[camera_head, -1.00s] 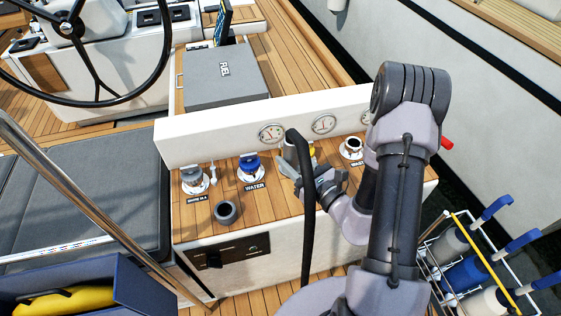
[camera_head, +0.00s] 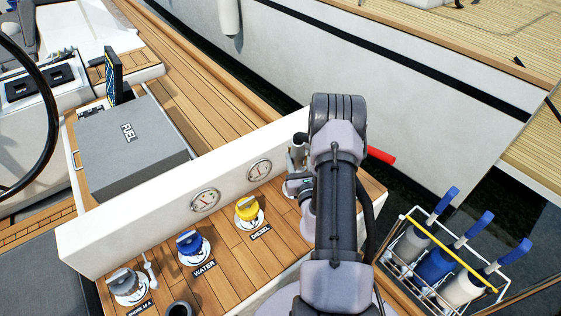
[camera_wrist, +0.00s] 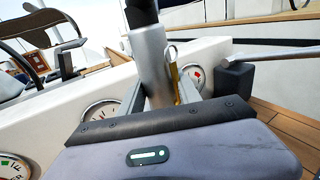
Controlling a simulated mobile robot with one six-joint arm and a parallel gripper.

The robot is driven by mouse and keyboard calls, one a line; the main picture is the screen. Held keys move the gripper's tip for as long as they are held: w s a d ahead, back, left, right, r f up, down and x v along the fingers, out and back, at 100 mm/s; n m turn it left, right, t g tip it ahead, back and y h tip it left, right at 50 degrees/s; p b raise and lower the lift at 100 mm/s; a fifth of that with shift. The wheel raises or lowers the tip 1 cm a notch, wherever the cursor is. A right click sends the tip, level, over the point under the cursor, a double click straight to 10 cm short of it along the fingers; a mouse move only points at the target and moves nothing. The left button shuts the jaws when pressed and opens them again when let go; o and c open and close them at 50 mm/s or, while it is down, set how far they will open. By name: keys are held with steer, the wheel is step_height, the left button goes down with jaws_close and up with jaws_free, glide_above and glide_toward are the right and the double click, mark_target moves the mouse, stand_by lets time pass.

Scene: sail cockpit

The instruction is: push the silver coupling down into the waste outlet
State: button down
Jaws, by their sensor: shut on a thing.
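The silver coupling (camera_wrist: 153,65) is an upright metal cylinder with a black hose (camera_wrist: 140,12) at its top. My gripper (camera_wrist: 160,98) is shut on it, with one finger on each side. In the head view the coupling (camera_head: 297,156) shows just left of my arm, above my gripper (camera_head: 297,186), near the right end of the console. The waste outlet is hidden behind my arm and gripper in the head view. It cannot be made out in the wrist view. The coupling's lower end is hidden, so I cannot tell whether it touches the outlet.
A yellow diesel cap (camera_head: 247,209), a blue water cap (camera_head: 190,244) and a grey shore-power cap (camera_head: 125,284) stand along the wooden console. A white panel with gauges (camera_head: 205,200) rises behind them. A wire rack of bottles (camera_head: 437,262) is at the right.

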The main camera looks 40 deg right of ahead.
mark_target(297, 171)
steer(key=shift+d, duration=0.2)
steer(key=shift+f, duration=0.15)
steer(key=f+b, duration=0.4)
steer(key=f, duration=0.1)
steer(key=shift+s+a+f, duration=0.1)
steer(key=shift+s+a, duration=0.05)
steer(key=shift+a, duration=0.05)
steer(key=shift+f+b, duration=0.55)
steer(key=shift+b, duration=0.35)
stand_by(0.6)
steer(key=c, duration=1.1)
jaws_free()
